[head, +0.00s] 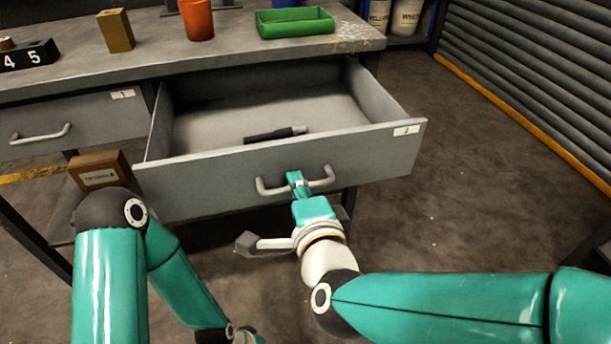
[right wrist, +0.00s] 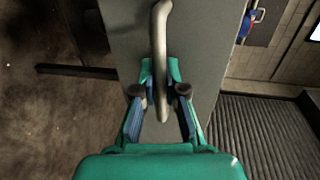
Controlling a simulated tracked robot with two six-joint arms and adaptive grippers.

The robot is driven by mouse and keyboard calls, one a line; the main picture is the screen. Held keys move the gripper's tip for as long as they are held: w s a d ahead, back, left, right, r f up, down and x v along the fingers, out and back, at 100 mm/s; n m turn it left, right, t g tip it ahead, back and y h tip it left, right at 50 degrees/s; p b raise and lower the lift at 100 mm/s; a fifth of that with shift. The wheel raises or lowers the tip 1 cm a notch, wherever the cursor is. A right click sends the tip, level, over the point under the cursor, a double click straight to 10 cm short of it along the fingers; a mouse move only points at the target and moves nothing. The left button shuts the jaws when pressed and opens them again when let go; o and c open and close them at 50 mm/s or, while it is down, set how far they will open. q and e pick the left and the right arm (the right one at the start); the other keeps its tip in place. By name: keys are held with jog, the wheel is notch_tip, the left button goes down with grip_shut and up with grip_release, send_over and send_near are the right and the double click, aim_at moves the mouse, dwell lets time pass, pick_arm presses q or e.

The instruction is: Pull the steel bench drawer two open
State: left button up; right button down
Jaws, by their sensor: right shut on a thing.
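The steel bench drawer two (head: 380,152) stands well out from the bench in the head view, with its inside showing. A dark cylindrical tool (head: 275,134) lies on its floor. The drawer's bar handle (head: 322,184) is on its front. My right gripper (head: 295,180) is shut on this handle near its middle. In the right wrist view the handle (right wrist: 160,50) passes between the fingers of my right gripper (right wrist: 160,95). My left arm comes in at the lower left of the head view, but its gripper is not in view.
The closed drawer one (head: 85,122) is at the left. On the bench top (head: 240,48) stand a green tray (head: 295,22), an orange cup (head: 196,18), a brass block (head: 116,30) and a black number block (head: 28,55). A brown box (head: 100,170) sits below. Floor to the right is clear.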

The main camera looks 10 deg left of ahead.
jog(key=shift+s+f, duration=0.25)
jog(key=shift+s, duration=0.05)
jog(key=c, duration=1.2)
grip_release()
jog(key=shift+r, duration=0.1)
jog(key=shift+r, duration=0.15)
